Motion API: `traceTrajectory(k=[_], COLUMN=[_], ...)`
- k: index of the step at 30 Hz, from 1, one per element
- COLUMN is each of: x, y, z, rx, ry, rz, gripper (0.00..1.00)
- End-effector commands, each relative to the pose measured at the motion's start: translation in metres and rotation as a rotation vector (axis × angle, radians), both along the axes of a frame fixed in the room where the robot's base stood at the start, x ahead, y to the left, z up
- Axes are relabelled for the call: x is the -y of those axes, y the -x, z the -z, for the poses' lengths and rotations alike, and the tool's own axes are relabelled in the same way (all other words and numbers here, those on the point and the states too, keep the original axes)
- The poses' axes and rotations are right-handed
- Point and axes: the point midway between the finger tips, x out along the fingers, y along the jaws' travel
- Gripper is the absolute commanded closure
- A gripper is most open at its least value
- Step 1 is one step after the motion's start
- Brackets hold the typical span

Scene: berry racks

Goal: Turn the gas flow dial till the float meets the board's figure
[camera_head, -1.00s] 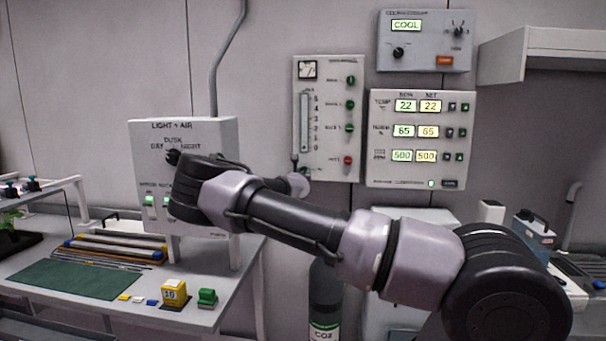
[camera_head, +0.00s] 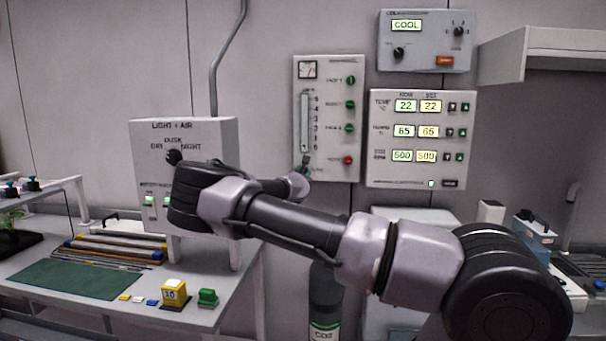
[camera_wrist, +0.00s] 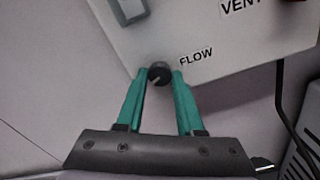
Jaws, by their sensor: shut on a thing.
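The gas panel (camera_head: 340,115) is on the wall, with a vertical flow tube (camera_head: 304,122) and a printed scale; the float's height is too small to read. In the wrist view, the black flow dial (camera_wrist: 159,70) sits beside the word FLOW on the pale panel (camera_wrist: 225,60). My gripper (camera_wrist: 160,76) has its two teal fingers on either side of the dial, shut on it. In the head view my gripper (camera_head: 304,168) is at the panel's lower left corner and hides the dial.
The climate board (camera_head: 420,170) right of the panel shows 22, 65 and 500 in both columns. A cooling box (camera_head: 425,60) reading COOL is above. The light and air box (camera_head: 215,140) stands left, behind my arm. A CO2 cylinder (camera_head: 325,290) stands below my arm.

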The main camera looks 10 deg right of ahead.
Motion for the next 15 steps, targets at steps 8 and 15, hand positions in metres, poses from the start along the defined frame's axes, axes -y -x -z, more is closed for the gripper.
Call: traceTrajectory(k=[8,15], x=[-0.0009,-0.0011], y=[0.0,-0.0001], z=[0.0004,0.0001], rx=[0.079,0.15], ry=[-0.25,-0.468], rz=[-0.001,-0.001], gripper=[1.0,1.0])
